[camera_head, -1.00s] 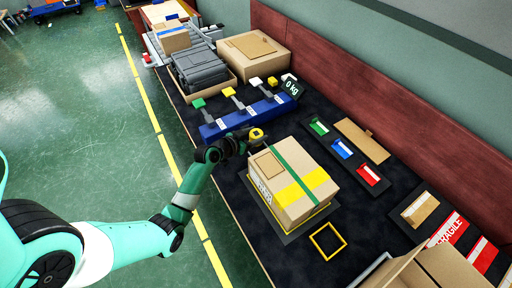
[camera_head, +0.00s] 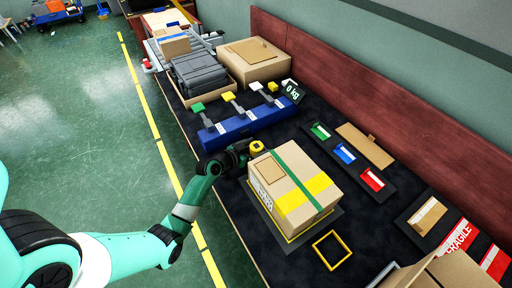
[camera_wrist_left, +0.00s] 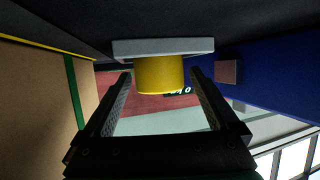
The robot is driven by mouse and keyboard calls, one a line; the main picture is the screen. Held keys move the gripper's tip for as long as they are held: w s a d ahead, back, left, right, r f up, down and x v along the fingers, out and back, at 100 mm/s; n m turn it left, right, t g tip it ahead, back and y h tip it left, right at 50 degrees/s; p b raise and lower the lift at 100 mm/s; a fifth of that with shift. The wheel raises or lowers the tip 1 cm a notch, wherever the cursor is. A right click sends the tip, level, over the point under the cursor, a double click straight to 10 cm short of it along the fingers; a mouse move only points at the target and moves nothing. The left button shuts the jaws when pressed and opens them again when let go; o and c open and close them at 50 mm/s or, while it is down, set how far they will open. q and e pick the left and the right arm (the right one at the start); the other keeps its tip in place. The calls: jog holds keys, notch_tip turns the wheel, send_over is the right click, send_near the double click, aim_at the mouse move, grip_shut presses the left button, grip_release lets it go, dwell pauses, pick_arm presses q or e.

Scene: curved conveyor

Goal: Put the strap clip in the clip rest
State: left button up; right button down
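A yellow round piece (camera_head: 257,146), which I take to be the strap clip, is at the tip of my left gripper (camera_head: 246,150). It sits between the strapped box and the blue rack. I cannot clearly make out the clip rest in the head view. My right gripper is not in view.
A cardboard box (camera_head: 296,192) with a green strap and yellow tape stands close to the left gripper. A blue rack (camera_head: 252,121) with coloured tabs is behind it. A yellow square frame (camera_head: 332,250) lies on the dark table. Coloured tags (camera_head: 345,153) lie to the right.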

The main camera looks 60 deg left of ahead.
pick_arm(q)
jog(key=shift+r+p, duration=0.3)
jog(key=p+v, duration=0.3)
jog(key=v, duration=0.9)
jog(key=shift+d+f+p, duration=0.1)
jog(key=shift+f+p, duration=0.05)
jog(key=shift+p, duration=0.2)
